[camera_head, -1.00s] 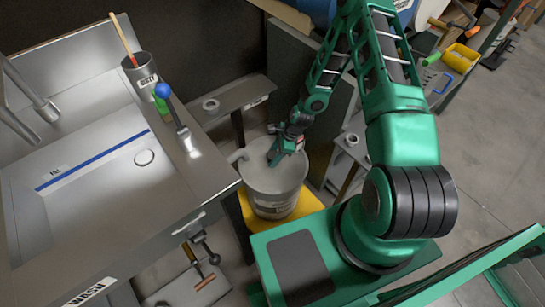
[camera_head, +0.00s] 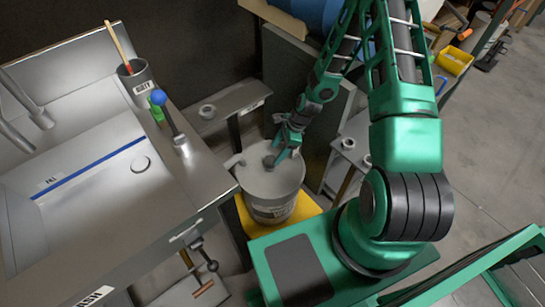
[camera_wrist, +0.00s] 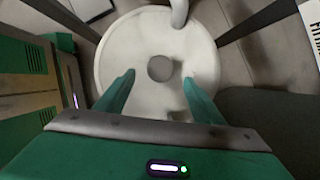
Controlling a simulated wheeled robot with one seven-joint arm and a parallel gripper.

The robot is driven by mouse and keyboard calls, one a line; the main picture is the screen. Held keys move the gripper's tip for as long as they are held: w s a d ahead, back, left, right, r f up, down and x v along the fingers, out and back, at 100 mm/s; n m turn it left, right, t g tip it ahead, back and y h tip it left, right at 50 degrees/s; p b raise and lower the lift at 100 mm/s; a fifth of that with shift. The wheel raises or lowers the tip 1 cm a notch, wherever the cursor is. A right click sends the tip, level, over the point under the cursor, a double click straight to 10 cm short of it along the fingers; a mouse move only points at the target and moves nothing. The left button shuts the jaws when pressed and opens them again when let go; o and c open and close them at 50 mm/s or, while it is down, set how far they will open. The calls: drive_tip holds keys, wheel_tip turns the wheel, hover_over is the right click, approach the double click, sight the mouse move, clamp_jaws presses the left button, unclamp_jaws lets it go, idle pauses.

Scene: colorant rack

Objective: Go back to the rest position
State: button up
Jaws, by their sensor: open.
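My gripper (camera_head: 286,150) hangs at the end of my green arm, just above the top of a grey pail (camera_head: 271,193). In the wrist view, its two green fingers (camera_wrist: 158,80) are spread apart with nothing held between them. The pail's pale round top (camera_wrist: 120,50) lies below them, with a grey round cap (camera_wrist: 160,68) showing just beyond the fingertips. The cap also shows in the head view beside the gripper. The fingers look apart from the cap, but their exact height above the top is hard to tell.
The pail stands on a yellow base (camera_head: 309,206) beside my own body. A metal sink bench (camera_head: 110,200) with a blue-knobbed lever (camera_head: 170,120) is at left. A narrow shelf (camera_head: 228,108) stands behind the pail. Dark panels rise close behind my arm. Open floor lies at right.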

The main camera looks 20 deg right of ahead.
drive_tip(key=shift+v, duration=1.4)
drive_tip(key=s+d+r+n+h, duration=0.1)
drive_tip(key=s+d+r+n, duration=0.25)
drive_tip(key=r, duration=0.45)
drive_tip(key=s+d+r+n+g+h, duration=0.1)
drive_tip(key=s+d+r+n+h, duration=0.1)
drive_tip(key=d+r, duration=0.45)
drive_tip(key=s+d+r+n+h, duration=0.1)
drive_tip(key=s+d+r+n, duration=0.2)
drive_tip(key=r, duration=0.6)
drive_tip(key=s+r+n, duration=0.3)
drive_tip(key=s+r, duration=0.5)
drive_tip(key=s, duration=0.3)
drive_tip(key=s+r+n, duration=0.3)
drive_tip(key=s+r, duration=0.5)
drive_tip(key=s, duration=0.2)
drive_tip(key=shift+s, duration=0.35)
drive_tip(key=shift+d+n, duration=0.1)
drive_tip(key=shift+n, duration=0.15)
